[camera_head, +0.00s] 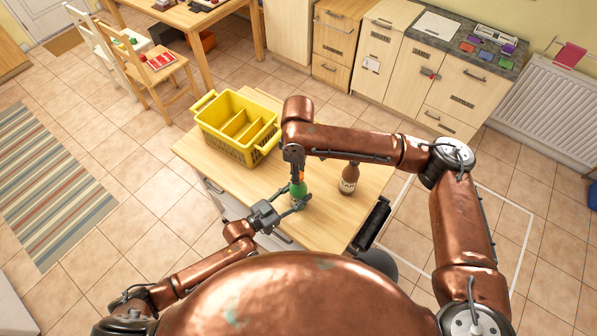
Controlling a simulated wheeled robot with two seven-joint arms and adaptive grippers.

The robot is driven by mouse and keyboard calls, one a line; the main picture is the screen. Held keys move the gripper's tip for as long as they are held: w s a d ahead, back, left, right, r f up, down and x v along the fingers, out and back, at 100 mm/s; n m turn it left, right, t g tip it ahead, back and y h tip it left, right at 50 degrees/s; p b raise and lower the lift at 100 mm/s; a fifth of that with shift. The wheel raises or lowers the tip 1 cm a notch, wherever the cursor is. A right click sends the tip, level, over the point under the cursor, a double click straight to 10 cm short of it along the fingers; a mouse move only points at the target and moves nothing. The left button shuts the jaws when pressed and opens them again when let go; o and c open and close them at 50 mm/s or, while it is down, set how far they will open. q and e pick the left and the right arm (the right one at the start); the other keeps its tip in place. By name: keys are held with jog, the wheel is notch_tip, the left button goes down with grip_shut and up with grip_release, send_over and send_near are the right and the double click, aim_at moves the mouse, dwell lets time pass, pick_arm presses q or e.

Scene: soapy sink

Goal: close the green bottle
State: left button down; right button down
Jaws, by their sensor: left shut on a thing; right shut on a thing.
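The green bottle (298,190) stands upright on the light wooden table near its front edge. My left gripper (290,207) comes in from the left and is shut on the body of the bottle. My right gripper (297,168) points down from above and is shut at the top of the bottle, around a small orange-red piece that looks like the cap. The fingers hide most of the cap, so I cannot tell whether it sits on the neck.
A brown bottle (349,178) stands just right of the green one. A yellow divided crate (238,126) sits at the table's back left. The table (325,232) is bare at the front right. A dark object (372,224) hangs at the table's right edge.

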jog(key=m, duration=0.3)
jog(key=shift+m, duration=0.3)
jog(key=c, duration=1.5)
grip_release()
notch_tip(320, 180, up, 12)
pick_arm(q)
jog(key=c, duration=1)
grip_release()
jog(key=shift+c, duration=0.2)
